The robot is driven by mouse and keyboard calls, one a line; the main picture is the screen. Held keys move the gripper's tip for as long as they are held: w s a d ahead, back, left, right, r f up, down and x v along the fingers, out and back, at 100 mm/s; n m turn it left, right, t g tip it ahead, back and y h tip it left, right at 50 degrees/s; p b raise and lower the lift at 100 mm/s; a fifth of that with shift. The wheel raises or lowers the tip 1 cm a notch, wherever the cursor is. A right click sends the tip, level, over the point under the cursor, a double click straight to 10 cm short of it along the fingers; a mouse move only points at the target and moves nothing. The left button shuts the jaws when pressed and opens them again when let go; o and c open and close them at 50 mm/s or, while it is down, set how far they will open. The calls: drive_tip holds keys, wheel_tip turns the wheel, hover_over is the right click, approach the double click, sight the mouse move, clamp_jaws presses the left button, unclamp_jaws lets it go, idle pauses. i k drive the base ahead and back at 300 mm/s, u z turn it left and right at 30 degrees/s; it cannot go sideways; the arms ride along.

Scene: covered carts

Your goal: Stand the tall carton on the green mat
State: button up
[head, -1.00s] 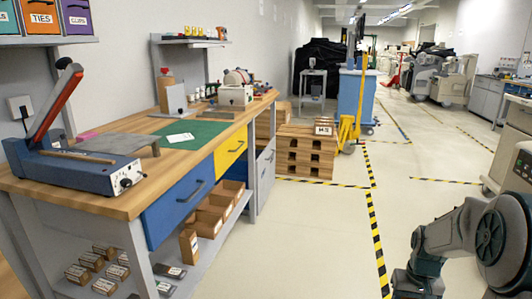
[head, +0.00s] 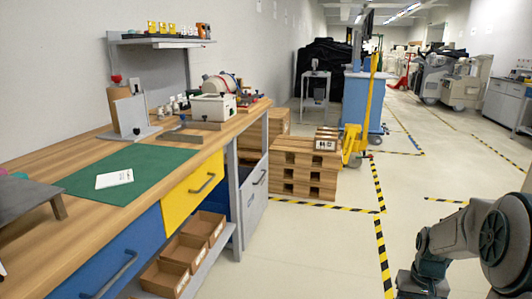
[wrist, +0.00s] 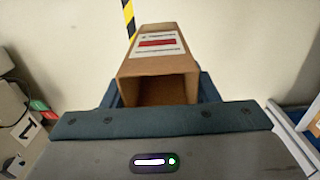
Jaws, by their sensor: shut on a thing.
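A brown cardboard carton (wrist: 160,68) with a white label and a red band is in the wrist view, one end open toward the camera. My gripper (wrist: 158,88) is shut on it, with dark finger parts showing at its two sides. I take it as the tall carton; its far end is hard to make out. The carton and the fingers do not show in the head view. The green mat (head: 150,163) lies flat on the wooden workbench at left in the head view, with a white card (head: 114,179) on it.
A stand with a brown cylinder (head: 121,108) and a white machine (head: 213,107) stand behind the mat. A grey metal plate (head: 22,200) is at its near left. Open bins (head: 168,268) sit under the bench. Floor right of the bench is clear up to the stacked pallets (head: 303,170).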

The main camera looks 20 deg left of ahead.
sight(158, 155)
drive_tip(key=i, duration=1.9)
drive_tip(key=u, duration=2.9)
